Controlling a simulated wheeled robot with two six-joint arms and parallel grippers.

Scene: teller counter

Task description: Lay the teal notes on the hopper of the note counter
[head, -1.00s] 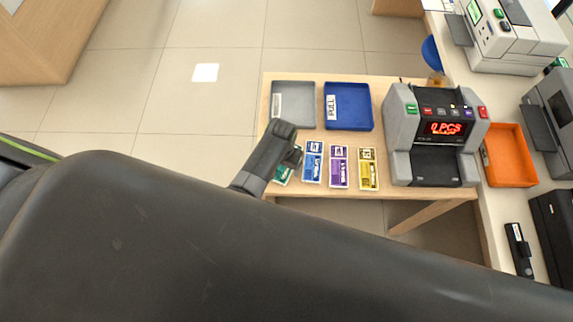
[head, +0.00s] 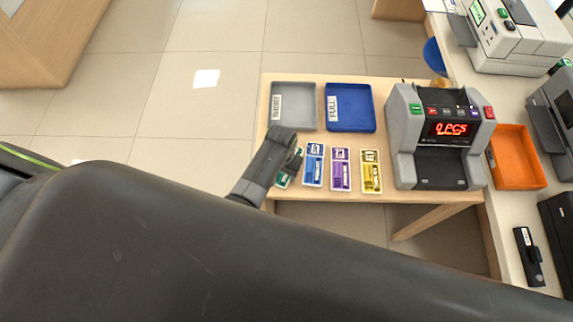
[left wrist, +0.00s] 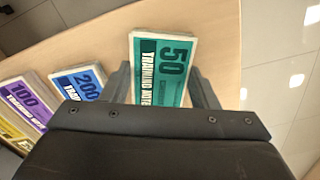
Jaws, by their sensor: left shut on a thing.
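The teal notes (left wrist: 163,72), a bundle printed with 50, lie between the two fingers of my left gripper (left wrist: 163,90) in the left wrist view. My left gripper is shut on them. In the head view, my left gripper (head: 290,165) is at the left end of the note row and hides most of the teal notes (head: 283,180). I cannot tell whether the bundle touches the table. The note counter (head: 438,135) stands to the right on the table, with a lit red display. No notes show on it. My right gripper is not in view.
Blue (head: 313,165), purple (head: 340,170) and yellow (head: 371,172) note bundles lie between my left gripper and the counter. A grey tray (head: 305,103) and a blue tray (head: 349,107) are behind them. An orange tray (head: 518,158) is right of the counter.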

